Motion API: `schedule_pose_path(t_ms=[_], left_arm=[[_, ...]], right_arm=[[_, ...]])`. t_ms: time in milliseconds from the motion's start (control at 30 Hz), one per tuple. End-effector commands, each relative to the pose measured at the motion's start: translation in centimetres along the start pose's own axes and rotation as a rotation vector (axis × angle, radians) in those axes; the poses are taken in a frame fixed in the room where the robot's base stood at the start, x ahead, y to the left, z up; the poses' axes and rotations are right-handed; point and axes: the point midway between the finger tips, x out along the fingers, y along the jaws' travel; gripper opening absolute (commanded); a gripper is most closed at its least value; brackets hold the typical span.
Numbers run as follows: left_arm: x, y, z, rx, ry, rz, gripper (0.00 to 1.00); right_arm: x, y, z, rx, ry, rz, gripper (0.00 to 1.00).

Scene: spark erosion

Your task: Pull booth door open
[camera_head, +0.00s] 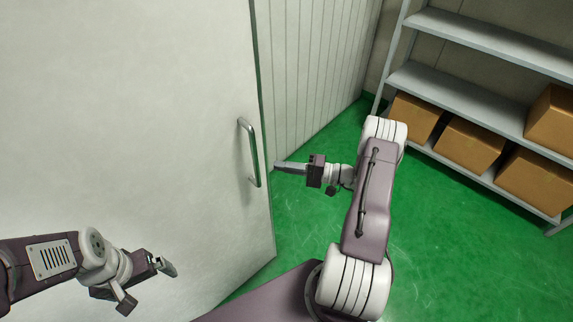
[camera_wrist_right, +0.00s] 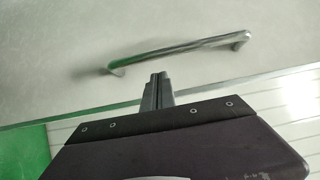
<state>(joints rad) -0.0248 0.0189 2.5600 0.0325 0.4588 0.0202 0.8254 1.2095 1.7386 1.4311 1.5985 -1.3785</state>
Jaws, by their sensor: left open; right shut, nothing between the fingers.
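The booth door (camera_head: 130,110) is a large pale panel filling the left of the head view. Its metal bar handle (camera_head: 253,155) is upright near the door's right edge. The handle also crosses the upper part of the right wrist view (camera_wrist_right: 180,50). My right gripper (camera_head: 278,166) is shut and empty, just right of the handle and apart from it in the picture. Its closed fingers (camera_wrist_right: 158,77) point toward the handle in the wrist view. My left gripper (camera_head: 168,267) is open and empty in front of the lower door. I cannot tell whether the door is ajar.
A ribbed pale wall (camera_head: 310,70) stands beyond the door's edge. A metal shelf rack (camera_head: 480,95) at the right holds cardboard boxes (camera_head: 468,145). The green floor (camera_head: 440,240) between the door and the rack is clear apart from my right arm above it.

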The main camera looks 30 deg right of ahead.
Motion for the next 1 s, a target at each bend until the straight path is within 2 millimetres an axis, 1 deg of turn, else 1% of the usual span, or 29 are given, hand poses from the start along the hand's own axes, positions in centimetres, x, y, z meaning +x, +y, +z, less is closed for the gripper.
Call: schedule_pose_path(t_ms=[33,200,300,433,767,867,967,1000], left_arm=[[-0.7,0.0,-0.1,0.000,0.000,0.000,0.98],[-1.5,0.0,-0.2,0.000,0.000,0.000,0.98],[-1.8,0.0,-0.2,0.000,0.000,0.000,0.98],[-1.8,0.0,-0.2,0.000,0.000,0.000,0.98],[-1.8,0.0,-0.2,0.000,0.000,0.000,0.98],[-2.1,0.0,-0.2,0.000,0.000,0.000,0.98],[-2.7,0.1,-0.3,0.000,0.000,0.000,0.98],[-2.9,0.1,-0.3,0.000,0.000,0.000,0.98]], right_arm=[[1.1,-0.4,0.2,0.002,-0.006,0.000,0.00],[4.0,-0.3,0.1,0.000,-0.003,0.000,0.00],[5.0,-0.1,0.1,0.001,-0.002,0.001,0.00],[5.7,0.0,0.0,0.000,0.000,0.001,0.00],[5.6,0.0,0.1,0.000,0.001,0.001,0.00],[4.7,0.1,0.7,0.002,0.002,0.006,0.00],[2.8,0.2,2.4,0.006,0.006,0.012,0.00],[1.9,0.2,3.3,0.007,0.006,0.012,0.00]])
